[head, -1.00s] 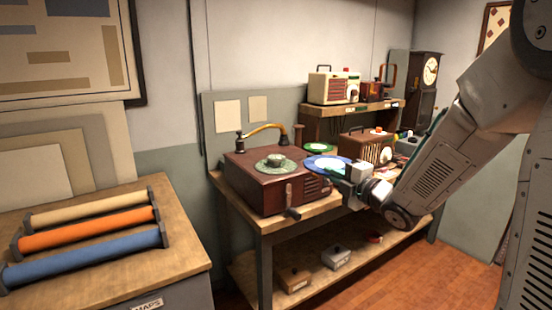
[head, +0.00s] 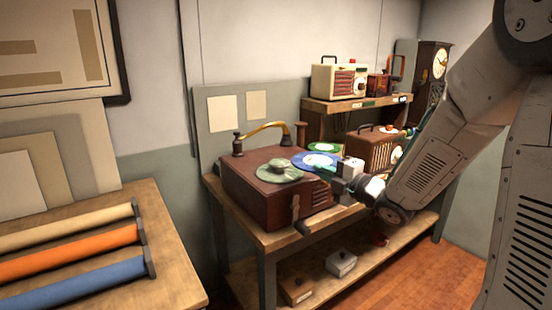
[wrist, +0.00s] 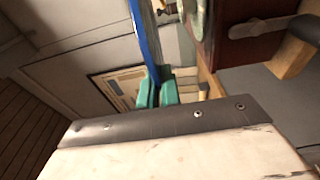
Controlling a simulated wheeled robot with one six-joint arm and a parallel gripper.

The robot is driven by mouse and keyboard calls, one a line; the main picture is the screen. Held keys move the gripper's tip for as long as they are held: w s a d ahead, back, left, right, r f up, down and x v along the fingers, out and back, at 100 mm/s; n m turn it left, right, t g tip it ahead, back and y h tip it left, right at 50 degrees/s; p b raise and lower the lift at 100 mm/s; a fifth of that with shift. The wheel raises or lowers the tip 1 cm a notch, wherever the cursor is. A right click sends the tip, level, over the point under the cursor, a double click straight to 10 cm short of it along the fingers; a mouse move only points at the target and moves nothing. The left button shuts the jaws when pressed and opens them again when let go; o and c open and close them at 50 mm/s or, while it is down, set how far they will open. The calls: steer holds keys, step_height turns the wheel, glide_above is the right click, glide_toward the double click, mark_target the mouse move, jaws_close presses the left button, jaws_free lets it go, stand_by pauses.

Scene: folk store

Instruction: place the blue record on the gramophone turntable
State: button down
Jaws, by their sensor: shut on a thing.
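The blue record (head: 312,160) has a pale centre label and is held roughly flat by my gripper (head: 333,174), just right of the turntable. In the wrist view the record (wrist: 146,38) shows edge-on, with the green fingertips (wrist: 156,90) shut on its rim. The gramophone (head: 262,188) is a dark red-brown box with a brass tonearm (head: 264,128) at its back and a crank on its front. Its round green turntable (head: 279,172) has a small knob-like piece at its middle. The gramophone's side also shows in the wrist view (wrist: 236,45).
A green record (head: 324,147) lies behind the blue one. A brown radio (head: 372,151) stands to the right on the bench, under a shelf with a cream radio (head: 338,78). Colored rolls (head: 70,250) lie on the left table. Boxes (head: 341,262) sit on the lower shelf.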

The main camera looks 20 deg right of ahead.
steer(key=x, duration=0.5)
steer(key=f+x, duration=0.1)
steer(key=x, duration=1)
steer(key=shift+w+f, duration=0.2)
steer(key=shift+w, duration=0.2)
steer(key=shift+f, duration=1.75)
steer(key=shift+f, duration=0.1)
steer(key=c, duration=1.6)
jaws_free()
